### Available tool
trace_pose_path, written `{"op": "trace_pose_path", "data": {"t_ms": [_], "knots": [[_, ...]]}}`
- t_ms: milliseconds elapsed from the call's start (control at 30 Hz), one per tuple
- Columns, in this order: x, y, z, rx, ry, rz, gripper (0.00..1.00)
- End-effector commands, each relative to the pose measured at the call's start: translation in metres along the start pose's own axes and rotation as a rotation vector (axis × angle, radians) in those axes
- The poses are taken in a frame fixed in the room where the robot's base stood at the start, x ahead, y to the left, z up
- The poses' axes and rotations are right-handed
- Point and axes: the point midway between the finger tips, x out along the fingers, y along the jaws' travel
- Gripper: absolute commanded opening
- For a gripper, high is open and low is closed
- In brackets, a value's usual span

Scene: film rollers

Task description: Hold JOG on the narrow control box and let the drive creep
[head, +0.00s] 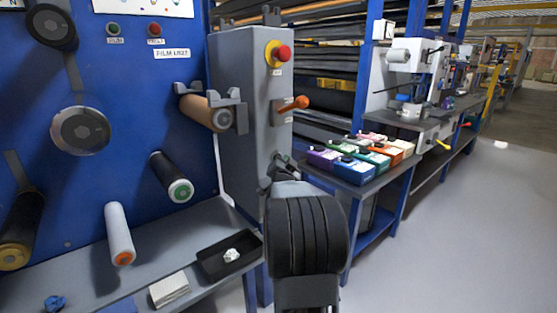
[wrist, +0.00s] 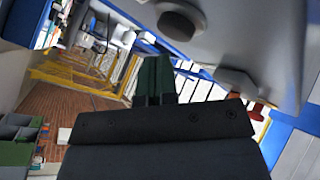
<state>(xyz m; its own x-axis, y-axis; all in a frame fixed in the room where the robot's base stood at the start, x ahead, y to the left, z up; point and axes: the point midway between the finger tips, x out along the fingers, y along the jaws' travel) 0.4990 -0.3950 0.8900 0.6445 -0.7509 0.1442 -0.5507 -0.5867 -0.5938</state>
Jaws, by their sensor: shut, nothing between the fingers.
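The narrow control box (head: 240,110) is a tall grey cabinet on the blue machine. Its right-hand face carries a red stop button on a yellow base (head: 278,54) and an orange lever (head: 294,104). My gripper (head: 281,168) is at the lower part of that face, below the lever. In the wrist view my gripper's dark green fingers (wrist: 154,78) are together and empty, close to the grey face. A dark round knob (wrist: 181,25) and a second rounded fitting (wrist: 236,83) stand out from it there. I cannot make out the JOG marking, or whether the fingertips touch a button.
Rollers, including a white one (head: 118,232) and a brown one (head: 206,112), stick out from the blue panel at left. A black tray (head: 212,270) lies on the ledge below. A bench with coloured boxes (head: 354,170) stands at right. The floor (head: 470,230) beyond is clear.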

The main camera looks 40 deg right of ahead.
Motion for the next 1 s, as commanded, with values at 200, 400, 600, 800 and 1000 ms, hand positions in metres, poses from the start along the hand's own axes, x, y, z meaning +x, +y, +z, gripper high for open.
{"op": "trace_pose_path", "data": {"t_ms": [200, 400, 600, 800, 1000], "knots": [[0.0, 0.0, 0.0, 0.0, 0.0, 0.0, 0.0], [0.0, 0.0, 0.0, 0.0, 0.0, 0.0, 0.0], [0.0006, -0.0003, 0.0008, 0.0, 0.0, 0.0, 0.0], [0.0046, -0.0027, 0.0037, 0.0, 0.0, 0.0, 0.0], [0.0063, -0.0041, 0.004, 0.001, 0.0, 0.0, 0.0]]}}
